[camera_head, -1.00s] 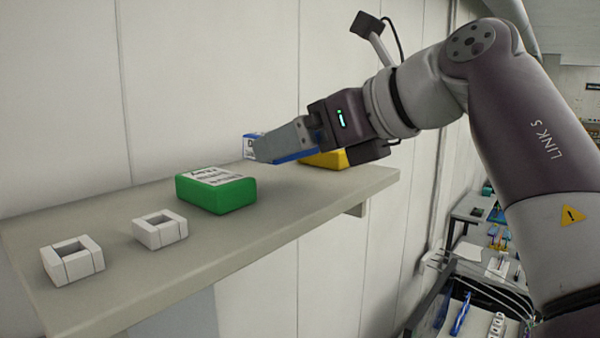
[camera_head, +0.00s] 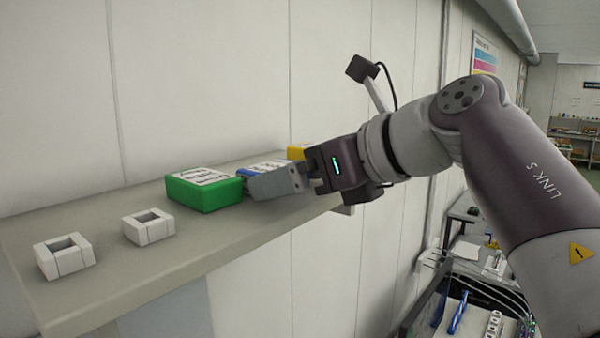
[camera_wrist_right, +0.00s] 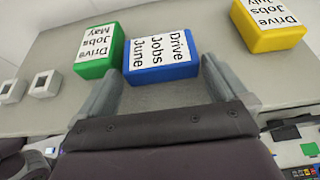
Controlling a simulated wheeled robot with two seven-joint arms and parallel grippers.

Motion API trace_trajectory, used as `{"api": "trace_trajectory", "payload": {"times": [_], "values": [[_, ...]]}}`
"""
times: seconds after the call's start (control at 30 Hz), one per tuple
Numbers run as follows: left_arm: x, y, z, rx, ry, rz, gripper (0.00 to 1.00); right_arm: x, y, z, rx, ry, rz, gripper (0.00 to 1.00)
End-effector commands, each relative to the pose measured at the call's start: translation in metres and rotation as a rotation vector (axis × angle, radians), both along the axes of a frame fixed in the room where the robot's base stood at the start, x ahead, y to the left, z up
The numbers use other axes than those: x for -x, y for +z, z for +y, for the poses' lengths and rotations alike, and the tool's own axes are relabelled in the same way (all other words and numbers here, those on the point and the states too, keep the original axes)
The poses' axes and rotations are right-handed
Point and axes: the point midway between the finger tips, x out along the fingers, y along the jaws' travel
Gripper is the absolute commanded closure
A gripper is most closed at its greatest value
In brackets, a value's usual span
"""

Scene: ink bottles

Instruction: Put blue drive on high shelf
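The blue drive (camera_head: 244,174), a box with a white label, rests on the high shelf (camera_head: 95,213), between the green and yellow drives. In the right wrist view the blue drive (camera_wrist_right: 161,75) is labelled "Drive Jobs June" and lies at the fingertips, close beside the green drive. My right gripper (camera_head: 276,182) is at the drive, its near finger hiding much of the drive's front side. In the right wrist view its fingers (camera_wrist_right: 160,68) stand apart on either side of the drive's near end and look open. My left gripper is not in view.
A green drive (camera_head: 205,195) stands close left of the blue one; a yellow drive (camera_head: 297,152) is beyond, to the right. Two white square holders (camera_head: 148,227) (camera_head: 64,256) sit on the left shelf. A wall runs behind. A cluttered workbench (camera_head: 465,300) is lower right.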

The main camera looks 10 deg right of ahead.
Motion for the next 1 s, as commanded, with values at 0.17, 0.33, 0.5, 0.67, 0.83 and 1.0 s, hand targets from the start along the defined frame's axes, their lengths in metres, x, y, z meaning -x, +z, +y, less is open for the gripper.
{"api": "trace_trajectory", "payload": {"times": [0.17, 0.33, 0.5, 0.67, 0.83, 1.0], "values": [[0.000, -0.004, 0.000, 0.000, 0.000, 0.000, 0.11, 0.007, 0.004, -0.007, -0.001, -0.004, -0.002, 0.00], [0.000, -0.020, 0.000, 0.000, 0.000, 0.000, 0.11, 0.037, 0.018, -0.032, 0.004, -0.009, -0.005, 0.00], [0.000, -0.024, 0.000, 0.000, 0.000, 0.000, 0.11, 0.068, 0.037, -0.056, 0.002, -0.009, -0.002, 0.00], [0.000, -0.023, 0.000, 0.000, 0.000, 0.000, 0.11, 0.083, 0.046, -0.066, 0.000, -0.004, 0.000, 0.00], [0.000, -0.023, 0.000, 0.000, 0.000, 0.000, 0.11, 0.088, 0.049, -0.069, 0.001, 0.000, 0.001, 0.00], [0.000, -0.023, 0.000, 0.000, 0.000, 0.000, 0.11, 0.088, 0.049, -0.068, 0.000, 0.001, 0.001, 0.00]]}}
